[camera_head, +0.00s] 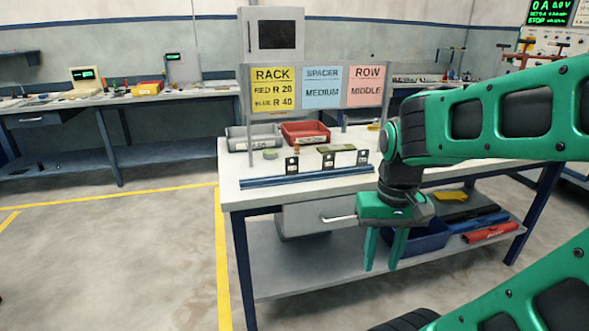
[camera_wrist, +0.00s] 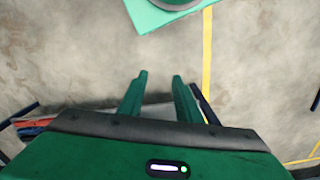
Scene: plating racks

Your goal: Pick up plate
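My gripper (camera_head: 385,252) hangs fingers-down in front of the workbench, below the level of its top. Its two green fingers are apart with nothing between them; the wrist view (camera_wrist: 160,82) shows the same gap, with only floor beyond. On the bench top, several small dark upright pieces with light marks, one at the left (camera_head: 292,164), stand behind a blue rail (camera_head: 300,178). A flat olive piece (camera_head: 337,148) lies behind them. I cannot tell which of these is the plate. No plate shows in the wrist view.
A sign board (camera_head: 316,87) reads RACK, SPACER MEDIUM, ROW MIDDLE. A grey bin (camera_head: 250,138) and a red bin (camera_head: 305,132) stand at the back of the bench. A drawer (camera_head: 318,215) and a lower shelf (camera_head: 310,278) are below. Floor at the left is clear.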

